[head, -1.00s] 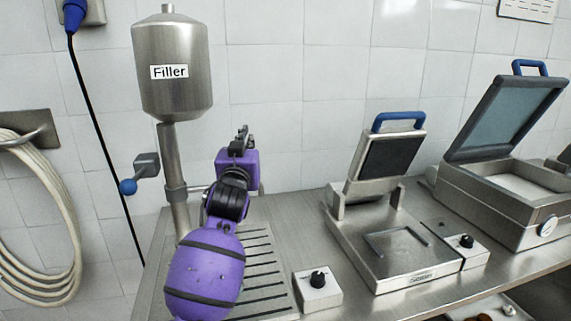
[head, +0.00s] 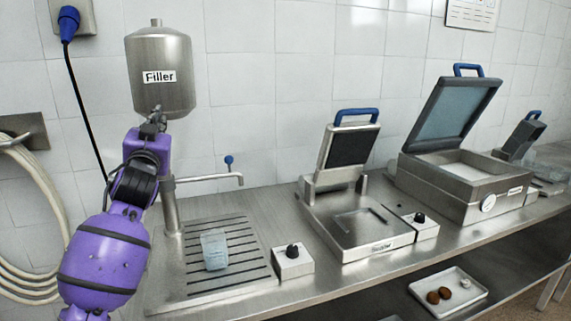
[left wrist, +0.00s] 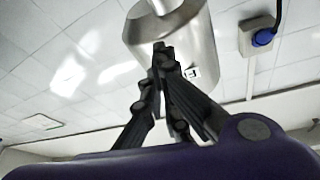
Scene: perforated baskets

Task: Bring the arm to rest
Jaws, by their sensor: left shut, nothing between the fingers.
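My left arm is raised at the left in the head view. Its gripper (head: 156,118) points up, in front of the lower part of the steel filler tank (head: 160,75). In the left wrist view the fingers (left wrist: 160,52) are shut with nothing between them, and the tank (left wrist: 180,38) shows behind them. The filler's spout (head: 210,178) reaches right, with a blue-knobbed lever (head: 229,161) beside it. A light-blue translucent container (head: 214,250) stands on the slotted drip grate (head: 240,276) below. My right gripper is not in view.
A control box (head: 292,262) stands right of the grate. A press (head: 350,225) with a raised lid and a larger open-lidded machine (head: 465,185) stand farther right. A tray (head: 470,299) with brown items is on the lower shelf. A hose (head: 35,220) hangs left.

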